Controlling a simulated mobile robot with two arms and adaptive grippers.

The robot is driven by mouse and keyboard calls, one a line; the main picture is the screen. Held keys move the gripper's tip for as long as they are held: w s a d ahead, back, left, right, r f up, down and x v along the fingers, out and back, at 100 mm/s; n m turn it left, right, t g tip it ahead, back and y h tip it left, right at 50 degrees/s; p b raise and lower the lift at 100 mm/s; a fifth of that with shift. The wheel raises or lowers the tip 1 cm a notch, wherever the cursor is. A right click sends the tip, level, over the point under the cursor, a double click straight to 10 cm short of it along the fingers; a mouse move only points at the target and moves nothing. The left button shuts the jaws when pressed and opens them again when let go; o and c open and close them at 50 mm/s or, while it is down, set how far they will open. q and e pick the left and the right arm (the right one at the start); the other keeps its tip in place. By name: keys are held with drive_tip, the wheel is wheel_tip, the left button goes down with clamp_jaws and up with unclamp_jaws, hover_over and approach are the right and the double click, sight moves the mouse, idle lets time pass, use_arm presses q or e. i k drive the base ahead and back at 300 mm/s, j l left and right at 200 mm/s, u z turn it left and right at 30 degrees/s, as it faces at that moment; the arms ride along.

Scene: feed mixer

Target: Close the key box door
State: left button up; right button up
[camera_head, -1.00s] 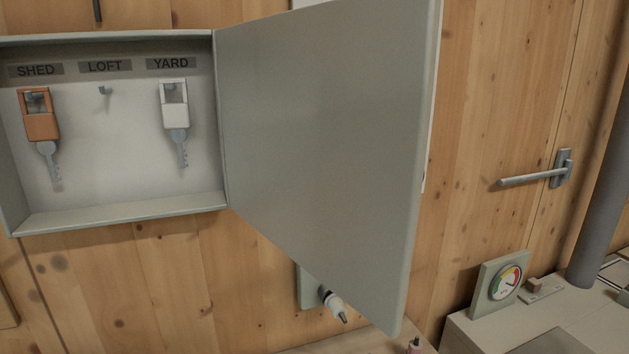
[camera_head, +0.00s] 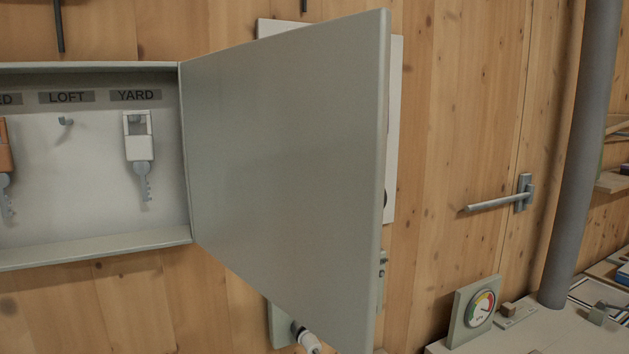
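The key box (camera_head: 100,247) is on the wooden wall at the left, cut off by the picture's left edge. Its grey door (camera_head: 285,170) stands open, hinged at the box's right side and swung out toward me. Inside, a white-tagged key (camera_head: 138,150) hangs under the YARD label and an orange-tagged key (camera_head: 5,150) hangs at the left edge. The LOFT hook (camera_head: 65,121) is empty. Neither of my grippers is in view.
A gauge (camera_head: 480,309) stands on a light surface at the lower right, beside a grey vertical pipe (camera_head: 580,150). A lever handle (camera_head: 500,198) is on the wall at the right. A white-tipped fitting (camera_head: 306,340) shows below the door.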

sight(286, 132)
drive_tip(key=u, duration=1.25)
drive_tip(key=l+u, duration=0.15)
drive_tip(key=l, duration=0.4)
drive_tip(key=k+l+u, duration=0.15)
drive_tip(key=l, duration=0.45)
drive_tip(key=l+u, duration=0.1)
drive_tip(key=l, duration=0.45)
